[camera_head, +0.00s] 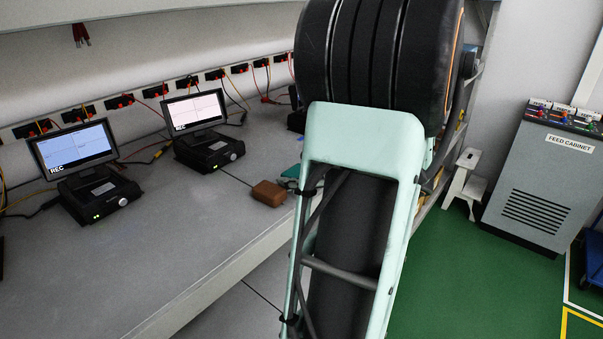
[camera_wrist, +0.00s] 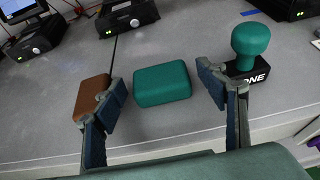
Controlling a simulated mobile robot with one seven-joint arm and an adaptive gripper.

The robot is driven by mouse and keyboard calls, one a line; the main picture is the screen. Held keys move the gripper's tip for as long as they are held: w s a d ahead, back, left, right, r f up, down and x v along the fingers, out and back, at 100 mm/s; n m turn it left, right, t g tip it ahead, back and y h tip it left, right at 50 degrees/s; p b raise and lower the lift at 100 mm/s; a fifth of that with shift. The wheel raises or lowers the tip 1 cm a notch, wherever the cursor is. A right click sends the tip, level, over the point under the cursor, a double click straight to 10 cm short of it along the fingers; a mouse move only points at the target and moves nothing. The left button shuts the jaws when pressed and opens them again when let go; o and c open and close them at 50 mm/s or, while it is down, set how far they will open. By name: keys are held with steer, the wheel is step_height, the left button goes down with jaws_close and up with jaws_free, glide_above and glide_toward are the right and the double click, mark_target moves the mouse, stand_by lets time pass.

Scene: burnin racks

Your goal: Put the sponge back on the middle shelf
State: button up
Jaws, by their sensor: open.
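A teal rounded block (camera_wrist: 162,83), which looks like the sponge, lies on the grey bench. In the wrist view my gripper (camera_wrist: 163,90) is open, its two fingers on either side of the block in the picture. I see no contact with it. In the head view my arm covers the gripper, and only a small part of the teal block (camera_head: 291,172) shows beside it. A brown block (camera_wrist: 92,97) lies left of the teal one, partly behind the left finger; it also shows in the head view (camera_head: 268,194). I cannot make out the middle shelf.
A teal-knobbed stamp (camera_wrist: 251,42) with a black base stands behind the right finger. Black units with screens (camera_head: 200,125) and cables line the back of the bench (camera_head: 180,250). A grey feed cabinet (camera_head: 540,185) and white step stool (camera_head: 464,182) stand on the green floor.

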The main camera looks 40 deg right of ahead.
steer(key=a+v, duration=0.1)
steer(key=v, duration=1.1)
steer(key=shift+d, duration=0.45)
steer(key=shift+b, duration=0.3)
